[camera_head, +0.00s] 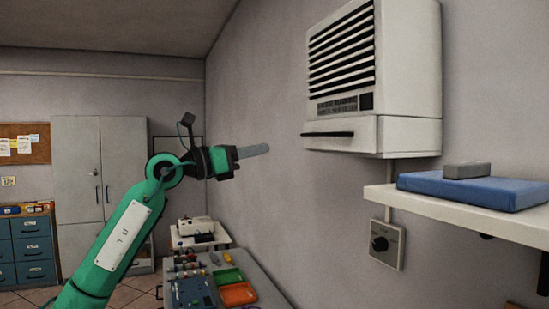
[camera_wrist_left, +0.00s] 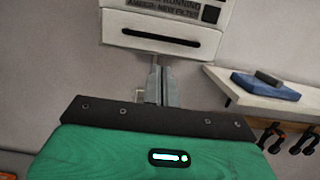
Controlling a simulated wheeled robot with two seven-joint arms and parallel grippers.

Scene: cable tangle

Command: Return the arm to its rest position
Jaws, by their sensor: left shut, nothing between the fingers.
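My left arm (camera_head: 127,236) is green and reaches up from the lower left of the head view. My left gripper (camera_head: 266,150) points right in mid-air, with its grey fingers together and nothing between them. In the left wrist view the shut fingers (camera_wrist_left: 163,82) stand upright below the white wall unit (camera_wrist_left: 160,38). In the head view the gripper is left of that unit (camera_head: 407,80), with a visible gap in the picture. My right gripper does not show.
A shelf (camera_head: 455,213) with a blue case (camera_head: 470,190) and a grey block (camera_head: 466,170) juts from the right wall. A wall switch (camera_head: 387,244) is below. A workbench (camera_head: 262,272) holds an orange tray (camera_head: 238,293) and a green tray (camera_head: 228,277). Cabinets (camera_head: 102,165) stand behind.

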